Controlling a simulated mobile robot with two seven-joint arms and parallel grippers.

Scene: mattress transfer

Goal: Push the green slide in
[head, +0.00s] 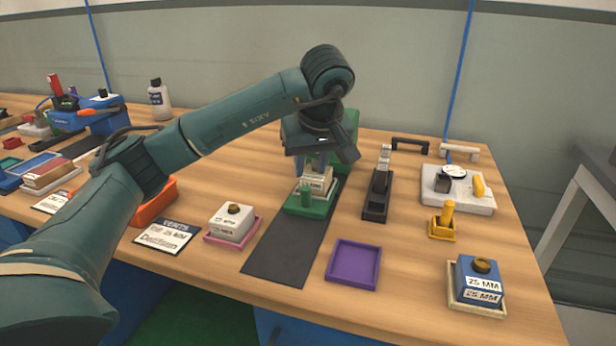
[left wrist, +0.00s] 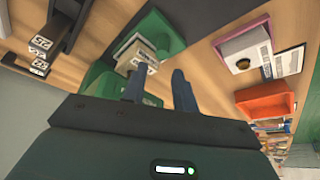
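The green slide (head: 298,208) sticks out toward the front over a dark strip. My left gripper (head: 318,163) points down just above and behind the block. In the left wrist view its two fingers (left wrist: 160,88) are apart, with nothing clearly held between them. My right gripper is not in view.
A black stand (head: 376,205) with a labelled piece is close on the right. An empty purple tray (head: 354,264) lies in front right, and a white block in a pink tray (head: 231,238) on the left. The dark strip (head: 285,250) is bare ahead of the slide.

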